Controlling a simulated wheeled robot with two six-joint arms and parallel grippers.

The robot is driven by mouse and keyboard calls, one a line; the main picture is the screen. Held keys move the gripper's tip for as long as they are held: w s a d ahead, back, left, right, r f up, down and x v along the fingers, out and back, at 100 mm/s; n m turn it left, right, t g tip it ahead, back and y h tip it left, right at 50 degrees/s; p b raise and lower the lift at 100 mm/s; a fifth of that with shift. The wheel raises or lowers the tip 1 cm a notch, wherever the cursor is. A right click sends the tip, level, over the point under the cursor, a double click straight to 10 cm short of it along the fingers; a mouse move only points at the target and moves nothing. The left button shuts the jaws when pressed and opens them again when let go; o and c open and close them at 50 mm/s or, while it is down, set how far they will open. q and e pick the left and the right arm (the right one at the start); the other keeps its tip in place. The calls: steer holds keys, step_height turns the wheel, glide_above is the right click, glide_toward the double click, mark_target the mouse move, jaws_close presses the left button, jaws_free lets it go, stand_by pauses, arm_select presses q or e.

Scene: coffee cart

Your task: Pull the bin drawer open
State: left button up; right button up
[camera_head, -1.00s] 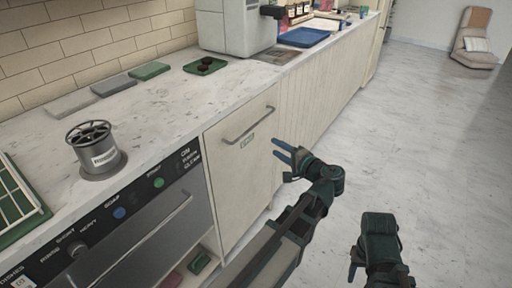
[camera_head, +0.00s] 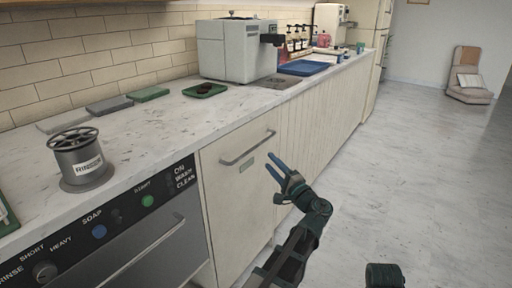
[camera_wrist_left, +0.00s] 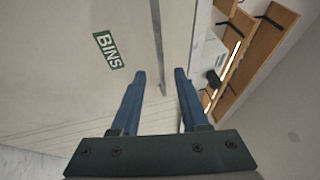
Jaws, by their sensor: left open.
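The bin drawer (camera_head: 232,205) is a pale front panel under the counter, flush with the cabinet. Its grey bar handle (camera_head: 247,150) runs across the top, with a small green label below it. The label (camera_wrist_left: 107,49) reads BINS in the left wrist view. My left gripper (camera_head: 272,162) is open and empty, its blue fingers pointing at the drawer front near the handle's right end. My right gripper's fingers are out of view.
A dishwasher front (camera_head: 150,235) with knobs adjoins the drawer on the left. The counter (camera_head: 150,120) holds a grey cylinder (camera_head: 81,160), a green tray (camera_head: 205,90) and a coffee machine (camera_head: 238,50).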

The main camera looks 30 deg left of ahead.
mark_target(256, 147)
arm_select(q)
steer(key=p+x, duration=0.1)
steer(key=x, duration=0.9)
steer(key=shift+w+a+r, duration=0.1)
steer(key=shift+w+a, duration=0.05)
jaws_close()
stand_by(1.1)
